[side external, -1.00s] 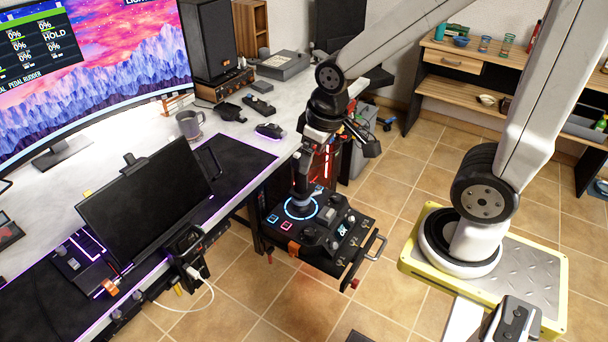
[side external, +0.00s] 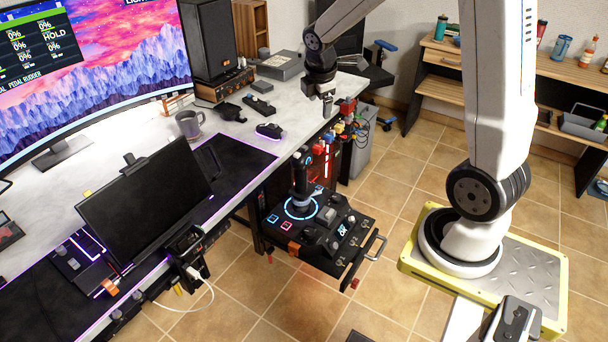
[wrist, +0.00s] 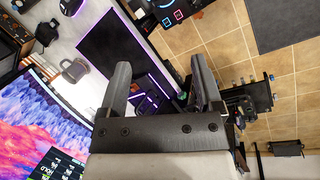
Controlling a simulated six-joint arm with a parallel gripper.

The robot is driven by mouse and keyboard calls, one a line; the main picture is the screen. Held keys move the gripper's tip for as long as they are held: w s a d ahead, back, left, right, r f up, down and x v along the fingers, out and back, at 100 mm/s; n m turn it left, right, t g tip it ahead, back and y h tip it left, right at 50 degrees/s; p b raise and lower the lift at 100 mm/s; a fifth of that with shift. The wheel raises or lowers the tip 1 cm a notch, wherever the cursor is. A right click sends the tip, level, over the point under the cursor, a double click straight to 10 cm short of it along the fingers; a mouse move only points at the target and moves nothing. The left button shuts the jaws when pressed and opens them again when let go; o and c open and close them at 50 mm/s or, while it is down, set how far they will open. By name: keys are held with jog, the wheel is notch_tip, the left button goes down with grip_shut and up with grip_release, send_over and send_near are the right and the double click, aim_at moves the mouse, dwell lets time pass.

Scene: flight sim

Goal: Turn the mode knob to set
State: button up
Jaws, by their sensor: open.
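The control panel (side external: 318,252) with a joystick (side external: 302,188) and a glowing blue ring stands off the desk edge in the side external view. Small knobs and switches sit on its right part; which one is the mode knob is too small to tell. Part of the panel also shows at the top of the wrist view (wrist: 180,14). My gripper (side external: 327,108) is above and behind the panel, near the desk's right end, apart from it. In the wrist view my gripper (wrist: 160,66) has its two fingers spread with nothing held between them.
A dark monitor (side external: 145,200) and a mug (side external: 189,124) are on the desk (side external: 225,150). A tower with colourful controls (side external: 335,150) stands behind the joystick. A yellow-edged base plate (side external: 540,270) is at the right. Tiled floor lies open between panel and base plate.

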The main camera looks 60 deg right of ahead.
jog(key=d+f+n+g+h, duration=0.1)
jog(key=d+n, duration=0.6)
jog(key=d, duration=0.6)
send_near(337, 197)
jog(key=f, duration=0.1)
jog(key=shift+w+f+h, duration=0.25)
jog(key=shift+h, duration=0.05)
jog(key=shift+f, duration=0.1)
jog(key=shift+x, duration=3.7)
jog(key=shift+s, duration=0.1)
grip_shut()
